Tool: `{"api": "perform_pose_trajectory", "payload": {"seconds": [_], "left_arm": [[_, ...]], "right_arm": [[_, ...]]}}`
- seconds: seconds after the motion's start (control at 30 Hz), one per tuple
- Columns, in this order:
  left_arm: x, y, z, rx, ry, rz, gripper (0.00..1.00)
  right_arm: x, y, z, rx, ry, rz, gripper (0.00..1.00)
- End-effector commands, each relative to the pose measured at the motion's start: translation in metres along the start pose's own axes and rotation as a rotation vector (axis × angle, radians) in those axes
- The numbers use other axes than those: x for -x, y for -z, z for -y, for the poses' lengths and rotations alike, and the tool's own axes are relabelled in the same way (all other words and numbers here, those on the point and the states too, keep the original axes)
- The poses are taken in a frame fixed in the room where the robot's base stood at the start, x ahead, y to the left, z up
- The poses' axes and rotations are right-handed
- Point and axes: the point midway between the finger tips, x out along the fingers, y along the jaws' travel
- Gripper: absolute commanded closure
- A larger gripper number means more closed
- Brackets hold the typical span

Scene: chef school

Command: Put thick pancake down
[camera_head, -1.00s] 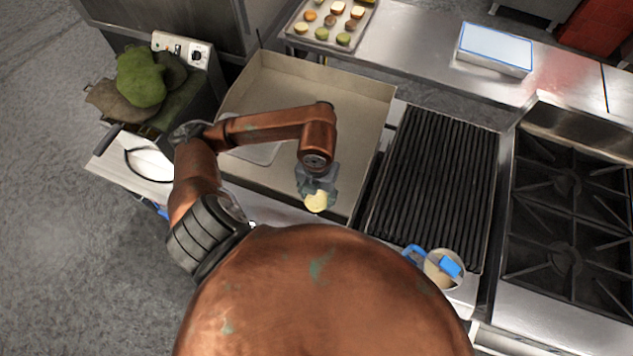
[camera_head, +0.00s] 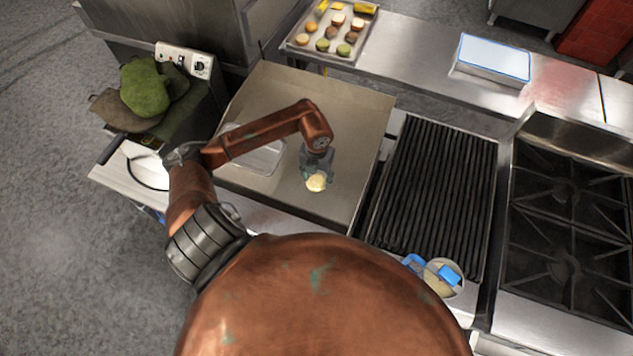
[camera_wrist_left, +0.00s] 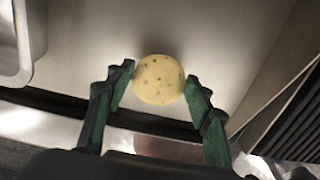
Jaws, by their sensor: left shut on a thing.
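The thick pancake (camera_head: 317,182) is a small, round, pale yellow disc. It also shows in the left wrist view (camera_wrist_left: 159,79), with brown specks. My left gripper (camera_head: 316,172) is shut on it, with one dark green finger at each side of the pancake in the wrist view (camera_wrist_left: 160,85). The gripper and pancake are over the flat steel griddle (camera_head: 345,112). I cannot tell whether the pancake touches the surface. My right gripper is not in view.
A metal tray (camera_head: 262,157) lies on the griddle, left of my gripper. A ribbed black grill (camera_head: 440,190) and a burner stove (camera_head: 570,215) are to the right. A container with blue parts (camera_head: 440,278) stands at the grill's front edge. The griddle's back half is clear.

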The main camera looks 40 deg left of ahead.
Motion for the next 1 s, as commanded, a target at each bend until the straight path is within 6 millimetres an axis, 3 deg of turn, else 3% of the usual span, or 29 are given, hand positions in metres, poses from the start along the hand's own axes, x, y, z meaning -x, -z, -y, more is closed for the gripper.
{"api": "perform_pose_trajectory", "payload": {"seconds": [0.23,0.6,0.63,0.87,1.0], "left_arm": [[-0.031,0.000,-0.001,0.001,0.000,-0.003,0.78],[-0.037,-0.001,-0.001,-0.001,-0.002,-0.001,0.78],[-0.036,-0.001,-0.001,-0.001,-0.002,-0.001,0.50],[-0.035,-0.001,-0.001,0.000,-0.002,-0.001,0.34],[-0.035,-0.001,-0.001,0.000,-0.002,-0.001,0.34]], "right_arm": [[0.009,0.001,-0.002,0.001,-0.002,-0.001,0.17],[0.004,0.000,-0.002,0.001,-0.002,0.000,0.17],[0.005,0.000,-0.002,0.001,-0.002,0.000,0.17],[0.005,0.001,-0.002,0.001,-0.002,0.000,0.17],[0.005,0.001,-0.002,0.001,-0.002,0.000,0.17]]}}
